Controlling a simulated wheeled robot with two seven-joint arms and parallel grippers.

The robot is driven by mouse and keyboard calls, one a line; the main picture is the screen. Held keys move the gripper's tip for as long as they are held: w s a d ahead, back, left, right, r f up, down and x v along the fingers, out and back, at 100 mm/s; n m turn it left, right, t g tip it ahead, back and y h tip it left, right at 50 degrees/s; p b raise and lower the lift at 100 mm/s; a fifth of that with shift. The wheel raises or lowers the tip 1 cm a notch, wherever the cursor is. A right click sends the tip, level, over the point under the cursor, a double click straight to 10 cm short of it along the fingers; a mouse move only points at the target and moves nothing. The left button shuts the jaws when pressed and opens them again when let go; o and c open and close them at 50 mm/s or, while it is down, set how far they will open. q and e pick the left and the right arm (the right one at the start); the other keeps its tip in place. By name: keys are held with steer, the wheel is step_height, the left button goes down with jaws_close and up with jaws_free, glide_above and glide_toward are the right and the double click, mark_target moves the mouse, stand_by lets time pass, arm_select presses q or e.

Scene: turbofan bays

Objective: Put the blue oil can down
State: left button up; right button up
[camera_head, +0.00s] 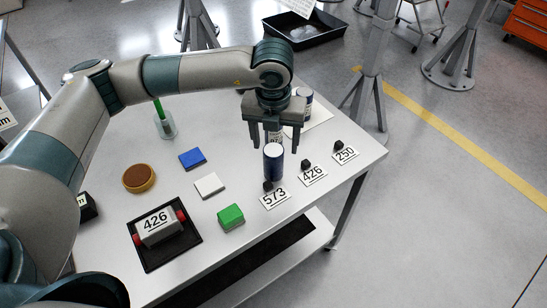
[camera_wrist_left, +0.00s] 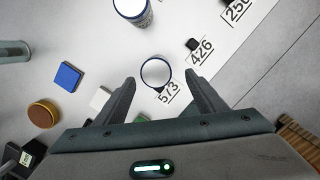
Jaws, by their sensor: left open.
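The blue oil can (camera_head: 273,164) stands upright on the white table beside the 573 card (camera_head: 274,198). Its pale round top shows in the left wrist view (camera_wrist_left: 155,72). My left gripper (camera_head: 275,138) is open, fingers pointing down, just above the can. In the left wrist view its fingertips (camera_wrist_left: 161,80) lie on either side of the can's top, with gaps. The can is not clamped. A second blue and white can (camera_head: 305,104) stands farther back on a white sheet, partly hidden by the gripper; it also shows in the left wrist view (camera_wrist_left: 132,10). My right gripper is not in view.
Cards 426 (camera_head: 313,175) and 250 (camera_head: 345,153), with small dark pieces, line the table's right edge. Blue (camera_head: 192,158), white (camera_head: 209,185) and green (camera_head: 231,216) blocks, a round brown piece (camera_head: 139,178) and a black tray (camera_head: 177,255) lie leftward.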

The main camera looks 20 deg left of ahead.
mark_target(275, 151)
arm_select(q)
steer(key=f, duration=0.1)
steer(key=f+p, duration=0.1)
steer(key=f, duration=0.2)
steer(key=shift+w+f, duration=0.1)
steer(key=shift+w, duration=0.25)
steer(key=shift+f, duration=0.15)
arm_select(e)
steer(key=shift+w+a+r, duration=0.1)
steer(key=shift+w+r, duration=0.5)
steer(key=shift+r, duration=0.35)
arm_select(q)
steer(key=shift+w+a+f+p, duration=0.1)
steer(key=shift+a+f+p, duration=0.2)
steer(key=shift+p, duration=0.35)
steer(key=f, duration=0.1)
steer(key=f+p, duration=0.2)
steer(key=shift+w+a+f, duration=0.15)
steer(key=shift+w+f, duration=0.15)
steer(key=shift+f, duration=0.45)
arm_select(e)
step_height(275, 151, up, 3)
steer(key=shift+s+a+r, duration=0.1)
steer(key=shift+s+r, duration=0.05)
arm_select(q)
steer(key=shift+c, duration=0.3)
